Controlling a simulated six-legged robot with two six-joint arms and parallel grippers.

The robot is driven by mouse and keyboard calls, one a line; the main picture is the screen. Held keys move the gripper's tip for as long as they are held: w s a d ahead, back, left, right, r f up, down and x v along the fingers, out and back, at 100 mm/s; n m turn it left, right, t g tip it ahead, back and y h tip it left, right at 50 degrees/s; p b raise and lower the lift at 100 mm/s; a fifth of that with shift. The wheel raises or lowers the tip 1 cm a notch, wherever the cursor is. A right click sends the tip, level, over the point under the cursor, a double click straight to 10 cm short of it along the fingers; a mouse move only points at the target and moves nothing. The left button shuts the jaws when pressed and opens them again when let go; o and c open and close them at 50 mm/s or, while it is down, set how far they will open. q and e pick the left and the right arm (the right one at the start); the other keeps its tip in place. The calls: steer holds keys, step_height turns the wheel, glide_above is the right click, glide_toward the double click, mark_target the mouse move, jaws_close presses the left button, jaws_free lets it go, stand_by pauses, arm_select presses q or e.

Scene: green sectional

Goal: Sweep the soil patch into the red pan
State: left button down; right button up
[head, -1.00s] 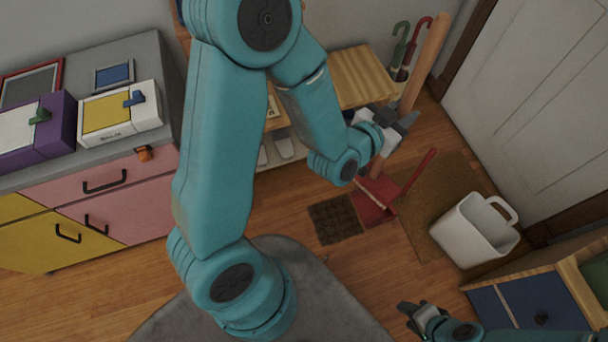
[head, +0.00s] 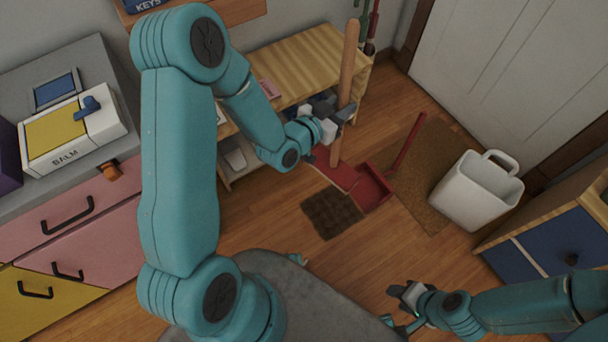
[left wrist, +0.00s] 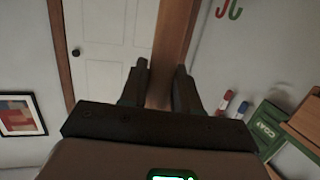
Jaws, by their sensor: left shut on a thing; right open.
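The dark brown soil patch (head: 333,212) lies on the wooden floor in the head view. The red pan (head: 373,188) lies just to its right, its long handle slanting up and right. My left gripper (head: 343,114) is shut on the wooden handle of a broom (head: 348,62), which stands nearly upright. The handle also runs between the fingers in the left wrist view (left wrist: 172,60). The broom's red head (head: 338,174) is low beside the pan, just beyond the soil; whether it touches the floor I cannot tell. My right gripper (head: 405,291) is open and empty at lower right.
A brown mat (head: 432,195) lies by the white door (head: 510,70), partly under the pan's handle. A white bin (head: 475,195) stands on the mat's right side. A wooden bench (head: 305,65) stands behind the broom. A blue-fronted cabinet (head: 555,245) is at right.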

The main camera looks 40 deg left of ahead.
arm_select(q)
steer(key=s+a+f+m+h+b, duration=0.1)
steer(key=f+b, duration=0.4)
steer(key=f, duration=0.5)
steer(key=s+a+f+m+h+b, duration=0.1)
steer(key=a+f+b, duration=0.3)
steer(key=f, duration=0.6)
steer(key=s+a+f+m+g+h+b, duration=0.1)
steer(key=a+f+b, duration=0.1)
steer(key=f+b, duration=0.4)
step_height(320, 180, down, 4)
steer(key=shift+s+a+f+b, duration=0.15)
steer(key=shift+s+f+b, duration=0.1)
steer(key=shift+s+b, duration=0.1)
arm_select(e)
step_height(320, 180, down, 18)
steer(key=shift+w+d, duration=0.35)
steer(key=shift+d, duration=0.05)
steer(key=shift+f, duration=0.15)
